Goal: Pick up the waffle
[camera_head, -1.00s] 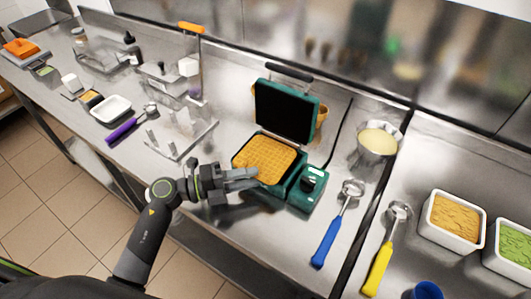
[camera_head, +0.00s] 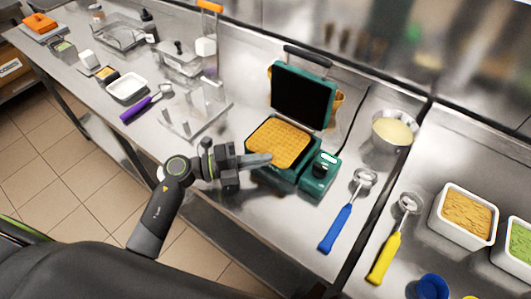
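A golden square waffle (camera_head: 281,142) lies on the lower plate of an open green waffle iron (camera_head: 318,184). The iron's dark lid (camera_head: 302,98) stands up behind the waffle. My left gripper (camera_head: 258,161) reaches in from the left, with a finger at the waffle's lower left edge. The fingers overlap in this view, so I cannot tell how far apart they are or whether they touch the waffle. The waffle lies flat on the plate. My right gripper is not in view.
A bowl of batter (camera_head: 392,130), a blue-handled scoop (camera_head: 340,222) and a yellow-handled scoop (camera_head: 387,252) are to the right. A clear stand (camera_head: 195,118) and a purple-handled scoop (camera_head: 140,108) are to the left. The iron's cord runs behind it.

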